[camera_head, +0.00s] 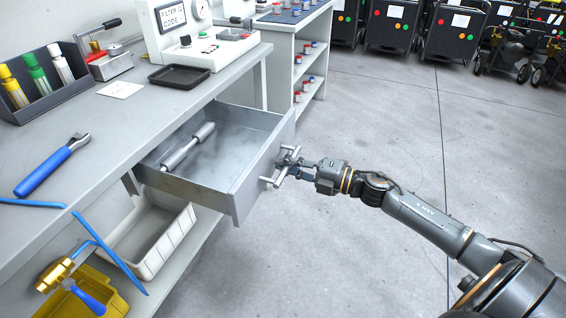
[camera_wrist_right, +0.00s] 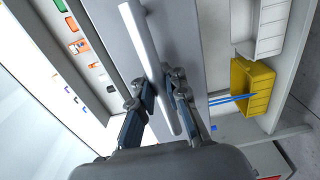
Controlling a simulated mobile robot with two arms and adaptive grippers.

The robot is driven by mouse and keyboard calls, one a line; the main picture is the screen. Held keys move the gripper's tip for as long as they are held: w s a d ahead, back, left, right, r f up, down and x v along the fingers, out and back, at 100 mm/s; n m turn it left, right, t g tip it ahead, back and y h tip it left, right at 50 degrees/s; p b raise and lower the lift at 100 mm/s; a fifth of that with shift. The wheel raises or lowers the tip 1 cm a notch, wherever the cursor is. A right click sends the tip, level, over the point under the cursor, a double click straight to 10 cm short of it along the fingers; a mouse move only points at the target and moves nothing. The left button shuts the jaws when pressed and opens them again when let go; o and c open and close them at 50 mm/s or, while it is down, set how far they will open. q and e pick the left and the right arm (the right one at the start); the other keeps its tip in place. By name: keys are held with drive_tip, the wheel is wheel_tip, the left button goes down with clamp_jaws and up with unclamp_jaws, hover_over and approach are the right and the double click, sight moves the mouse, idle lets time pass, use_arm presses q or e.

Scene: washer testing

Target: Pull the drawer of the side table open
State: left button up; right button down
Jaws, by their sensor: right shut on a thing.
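The drawer (camera_head: 228,140) of the side table (camera_head: 72,177) stands pulled out, with a grey cylindrical tool (camera_head: 188,146) lying inside it. My right gripper (camera_head: 290,166) is at the drawer's front panel, shut on the bar handle (camera_head: 270,182). In the right wrist view the two fingers of the right gripper (camera_wrist_right: 162,92) close around the pale bar handle (camera_wrist_right: 136,32), and the grey drawer front (camera_wrist_right: 182,30) fills the middle. The part of the handle between the fingers is partly hidden. My left gripper is not in view.
A black tray (camera_head: 179,77), a blue-handled wrench (camera_head: 47,169) and a dark bottle rack (camera_head: 50,97) are on the table top. A white bin (camera_head: 160,247) and a yellow bin (camera_head: 112,303) sit below. The floor right of the drawer is open beyond my arm.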

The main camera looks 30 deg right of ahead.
drive_tip(key=c, duration=1.4)
unclamp_jaws()
drive_tip(key=shift+o, duration=0.2)
drive_tip(key=shift+s+d, duration=0.1)
drive_tip(key=shift+s, duration=0.05)
drive_tip(key=v, duration=1.1)
drive_tip(key=shift+s+d, duration=0.25)
